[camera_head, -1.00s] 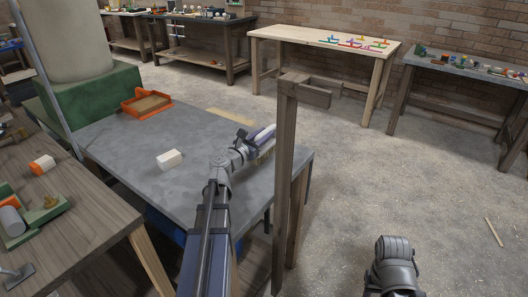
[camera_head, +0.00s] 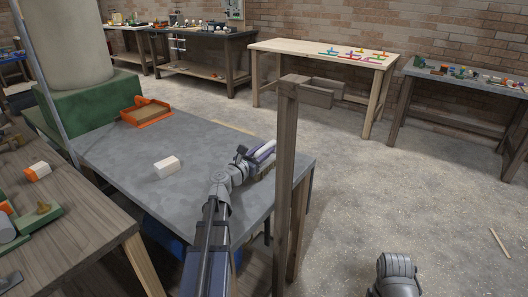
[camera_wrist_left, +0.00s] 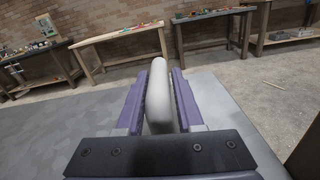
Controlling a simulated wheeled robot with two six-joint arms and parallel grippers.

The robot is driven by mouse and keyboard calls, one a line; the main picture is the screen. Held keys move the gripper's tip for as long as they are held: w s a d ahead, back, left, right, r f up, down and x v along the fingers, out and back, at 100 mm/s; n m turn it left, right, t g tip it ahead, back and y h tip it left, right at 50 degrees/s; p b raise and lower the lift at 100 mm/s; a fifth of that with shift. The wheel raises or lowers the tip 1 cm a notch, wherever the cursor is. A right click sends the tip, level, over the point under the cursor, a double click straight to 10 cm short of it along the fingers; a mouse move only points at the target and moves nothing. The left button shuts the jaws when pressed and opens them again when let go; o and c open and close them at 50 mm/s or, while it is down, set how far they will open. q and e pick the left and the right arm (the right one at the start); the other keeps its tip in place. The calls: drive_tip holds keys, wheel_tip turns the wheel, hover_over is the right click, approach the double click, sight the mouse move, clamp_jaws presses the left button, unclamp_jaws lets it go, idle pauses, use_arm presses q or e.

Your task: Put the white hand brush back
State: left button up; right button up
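The white hand brush (camera_head: 262,153) is at the end of my left arm, above the right end of the grey table. In the left wrist view the white brush (camera_wrist_left: 158,92) stands between the two purple fingers of my left gripper (camera_wrist_left: 159,100), which press on both its sides. In the head view the left gripper (camera_head: 258,154) is close behind a wooden post. Its bristles are mostly hidden. Of my right arm only a grey link shows at the bottom right; its gripper is out of view.
The wooden post (camera_head: 286,170) with a short bracket (camera_head: 318,92) stands beside the grey table (camera_head: 125,150). A brown workbench (camera_head: 85,220) is at left. Open floor lies right of the post.

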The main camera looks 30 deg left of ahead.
use_arm(q)
drive_tip(key=o, duration=0.3)
drive_tip(key=shift+o, duration=0.2)
drive_tip(key=shift+r, duration=0.2)
drive_tip(key=s, duration=1.2)
drive_tip(key=shift+a+f, duration=0.1)
drive_tip(key=shift+a, duration=0.3)
